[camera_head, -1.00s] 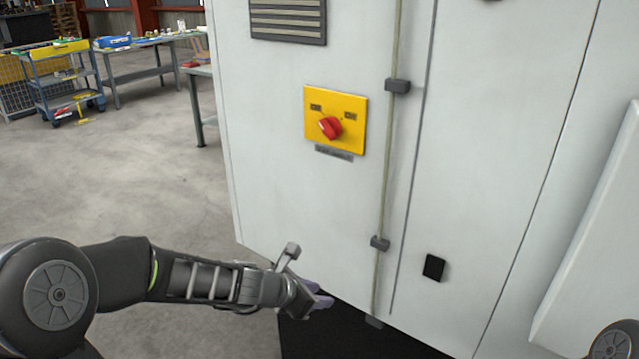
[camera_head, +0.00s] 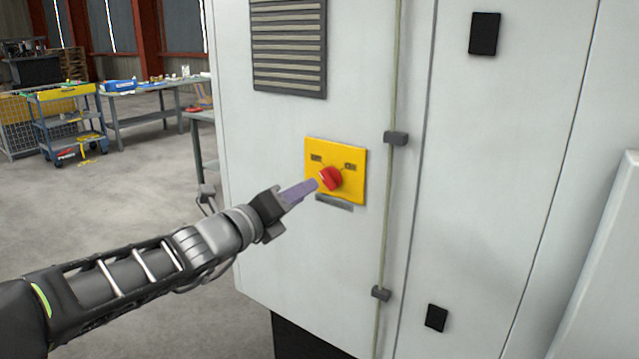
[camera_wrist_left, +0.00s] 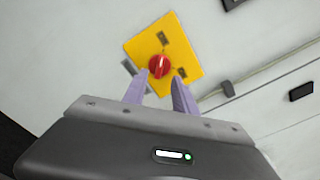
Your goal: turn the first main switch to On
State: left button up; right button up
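The main switch is a red rotary knob (camera_head: 330,179) on a yellow plate (camera_head: 348,190), mounted on the grey cabinet's door. Two small dark labels sit on the plate above the knob, at its left and right; their words are too small to read surely. The knob's grip slants toward upper left. My left gripper (camera_head: 312,186) reaches up from the lower left, its purple fingertips close to the knob. In the left wrist view the fingers (camera_wrist_left: 160,88) are apart, with the red knob (camera_wrist_left: 158,67) just beyond and between their tips. Contact cannot be told. My right gripper is out of view.
The cabinet door (camera_head: 290,245) is flat, with a vent grille (camera_head: 289,45) above the switch and a locking rod with brackets (camera_head: 396,138) to its right. A blue trolley (camera_head: 75,125) and a workbench (camera_head: 150,115) stand far behind at left.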

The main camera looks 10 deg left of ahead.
aim_at(325, 181)
pick_arm(q)
jog(key=x, duration=0.6)
jog(key=shift+w+d+p, duration=0.1)
jog(key=shift+w+p, duration=0.15)
jog(key=shift+p, duration=0.1)
grip_shut()
